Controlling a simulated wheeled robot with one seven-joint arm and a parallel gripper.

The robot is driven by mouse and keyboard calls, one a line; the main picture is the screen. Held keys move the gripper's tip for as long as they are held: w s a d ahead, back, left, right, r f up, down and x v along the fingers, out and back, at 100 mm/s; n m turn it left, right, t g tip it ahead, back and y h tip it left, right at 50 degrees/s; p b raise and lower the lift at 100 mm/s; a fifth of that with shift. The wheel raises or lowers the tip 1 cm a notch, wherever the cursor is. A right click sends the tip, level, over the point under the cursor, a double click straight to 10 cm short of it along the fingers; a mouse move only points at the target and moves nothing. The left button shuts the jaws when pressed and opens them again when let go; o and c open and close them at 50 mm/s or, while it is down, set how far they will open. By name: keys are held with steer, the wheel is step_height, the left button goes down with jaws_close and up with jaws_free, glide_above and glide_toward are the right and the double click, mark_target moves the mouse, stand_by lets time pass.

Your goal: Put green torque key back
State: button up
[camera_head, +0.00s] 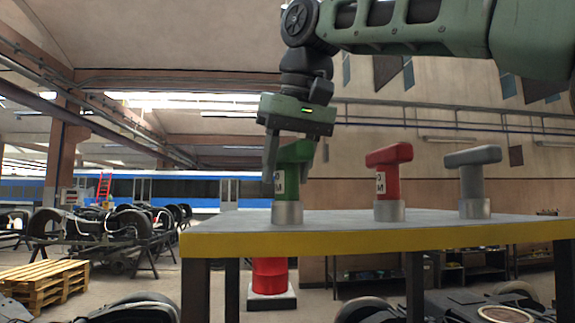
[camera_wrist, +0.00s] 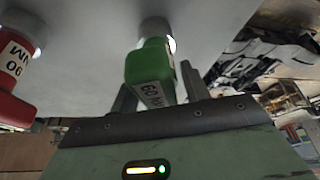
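The green torque key (camera_head: 295,155) stands upright in a metal collar (camera_head: 287,212) at the left of the table top. A white label shows on it. In the wrist view the green key (camera_wrist: 152,75) is between my fingers, its labelled end towards the palm. My gripper (camera_head: 294,165) points down from above, with one finger on each side of the key's head. The fingers are close to its sides, but I cannot tell whether they press on it. Part of the head is hidden by the gripper.
A red torque key (camera_head: 388,170) and a grey one (camera_head: 473,172) stand in collars further right on the yellow-edged table (camera_head: 380,240). The red key (camera_wrist: 14,72) also shows in the wrist view. Wooden pallets (camera_head: 45,283) and bogies (camera_head: 100,235) stand beyond on the floor.

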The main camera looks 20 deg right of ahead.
steer(key=shift+o, duration=0.6)
steer(key=shift+r, duration=0.1)
steer(key=shift+r, duration=0.15)
steer(key=p+v, duration=0.1)
steer(key=v, duration=1)
steer(key=shift+r+p, duration=0.25)
steer(key=shift+p, duration=0.1)
steer(key=shift+s+r, duration=0.15)
